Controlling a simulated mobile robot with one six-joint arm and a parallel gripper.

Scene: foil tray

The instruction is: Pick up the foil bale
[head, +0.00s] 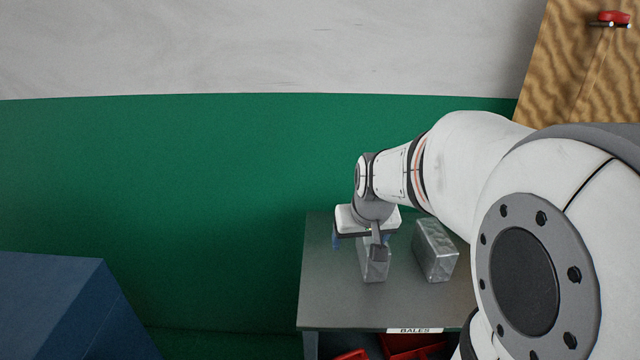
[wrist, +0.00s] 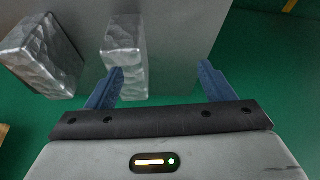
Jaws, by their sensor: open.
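Two silvery, crinkled foil bales stand on a grey table. One foil bale (head: 375,270) is right below my gripper (head: 362,243) in the head view, partly hidden by it. The other foil bale (head: 435,252) stands apart to the right. In the wrist view my gripper (wrist: 162,70) is open, with blue fingers spread and nothing held. The nearer bale (wrist: 124,45) shows at the left finger, which overlaps its lower part, so the gap lies mostly right of it. The other bale (wrist: 42,55) is at the far left. I cannot tell the height between fingers and bale.
The grey table (head: 330,290) carries a "BALES" label (head: 414,330) on its front edge. Red bins (head: 410,344) sit below it. A blue box (head: 50,300) stands at the left. A green and white wall is behind. The table's left part is clear.

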